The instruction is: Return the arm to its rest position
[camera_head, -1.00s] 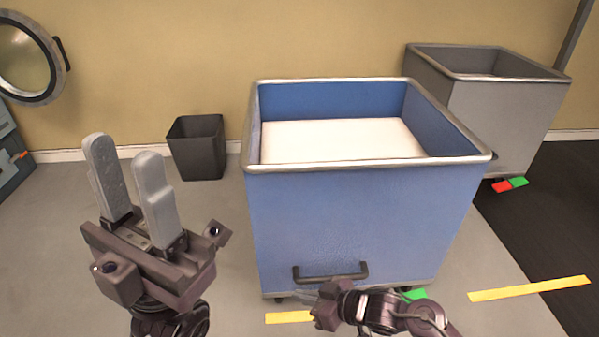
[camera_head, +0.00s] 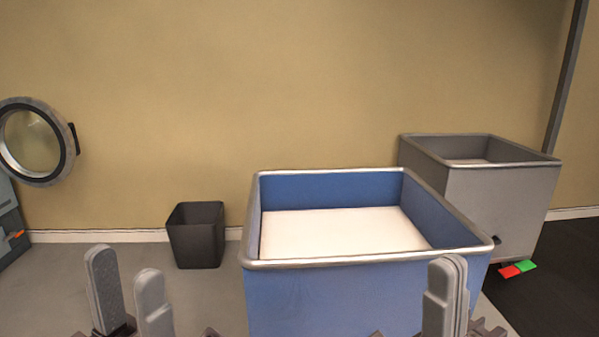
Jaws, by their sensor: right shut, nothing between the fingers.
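My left gripper (camera_head: 126,285) shows at the bottom left with its two grey fingers pointing up and a gap between them; it is open and empty. My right gripper (camera_head: 446,285) shows at the bottom right of centre, fingers pointing up and pressed together with nothing between them. In the picture it overlaps the front right of the blue cart (camera_head: 330,290). The rest of both arms is below the picture's edge.
The blue cart has a metal rim and a white inner surface. A grey cart (camera_head: 490,195) stands behind it on the right. A black bin (camera_head: 196,236) stands by the wall. A round door (camera_head: 30,142) is at the far left. Grey floor is clear around the bin.

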